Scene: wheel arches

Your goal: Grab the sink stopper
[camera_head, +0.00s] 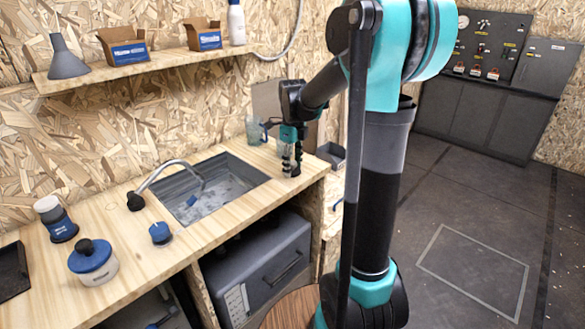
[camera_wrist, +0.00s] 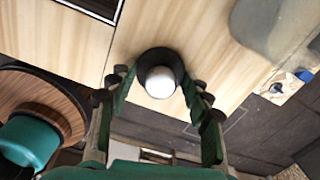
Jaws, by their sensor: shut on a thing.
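My gripper (camera_head: 290,168) is low over the wooden counter, just right of the sink, pointing down. In the wrist view my gripper (camera_wrist: 161,92) has its two green fingers on either side of a small round thing with a dark rim and a pale knob, which looks like the sink stopper (camera_wrist: 160,82). The fingers are shut on it. In the head view the fingers mostly hide it. The grey sink (camera_head: 211,187) is to the left, with its curved tap (camera_head: 165,172) at the back left.
A glass mug (camera_head: 254,132) stands behind my gripper. A blue-lidded jar (camera_head: 93,262), a small blue item (camera_head: 160,232) and a white-topped blue container (camera_head: 55,218) stand left on the counter. A shelf (camera_head: 150,70) hangs above. The counter's front edge is close to my gripper.

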